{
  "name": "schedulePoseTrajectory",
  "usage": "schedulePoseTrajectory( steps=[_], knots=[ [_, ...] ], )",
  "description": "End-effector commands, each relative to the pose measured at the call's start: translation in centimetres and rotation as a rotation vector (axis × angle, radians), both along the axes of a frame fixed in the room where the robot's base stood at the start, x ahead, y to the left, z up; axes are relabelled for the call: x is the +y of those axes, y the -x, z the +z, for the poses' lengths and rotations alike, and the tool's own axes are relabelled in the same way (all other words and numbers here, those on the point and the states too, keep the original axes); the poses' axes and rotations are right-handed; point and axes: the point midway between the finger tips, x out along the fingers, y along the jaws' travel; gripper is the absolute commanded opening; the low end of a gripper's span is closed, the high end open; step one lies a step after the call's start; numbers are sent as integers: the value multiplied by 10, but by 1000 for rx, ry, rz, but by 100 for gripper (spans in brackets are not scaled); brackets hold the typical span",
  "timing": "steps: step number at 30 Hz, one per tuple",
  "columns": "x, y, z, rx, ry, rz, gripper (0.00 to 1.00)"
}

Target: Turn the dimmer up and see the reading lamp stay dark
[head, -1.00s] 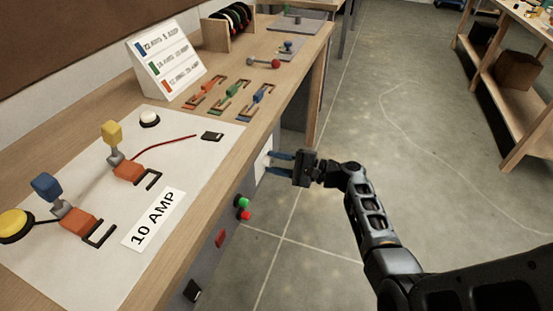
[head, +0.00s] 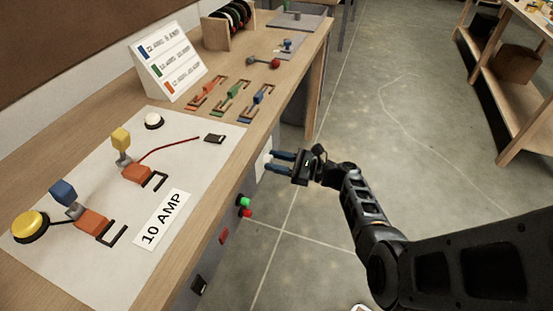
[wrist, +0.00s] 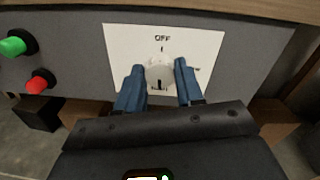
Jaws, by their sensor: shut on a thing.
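The dimmer is a round white knob (wrist: 160,77) on a white plate (wrist: 207,42) in the wrist view. OFF and a short tick are printed above the knob, and a dark mark shows on its lower part. In the head view my gripper (head: 280,160) is at the plate (head: 263,158) on the bench front, and the knob is hidden there. I cannot tell which thing is the reading lamp; a yellow dome (head: 30,225) and a white dome (head: 154,120) stand on the board.
A green button (wrist: 14,44) and a red button (wrist: 40,82) stick out of the grey panel left of the plate. The wooden bench top (head: 232,155) overhangs the panel. A shelf unit (head: 520,85) stands far right, with open floor (head: 390,130) between.

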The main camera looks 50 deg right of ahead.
Motion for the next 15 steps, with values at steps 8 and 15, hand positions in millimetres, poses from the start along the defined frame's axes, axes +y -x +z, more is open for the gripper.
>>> schedulePoseTrajectory(
  steps=[8, 15],
  knots=[
    [-1, 1, -2, 22, -50, -3, 6],
    [-1, 1, -2, 24, -55, -2, 6]
  ],
)
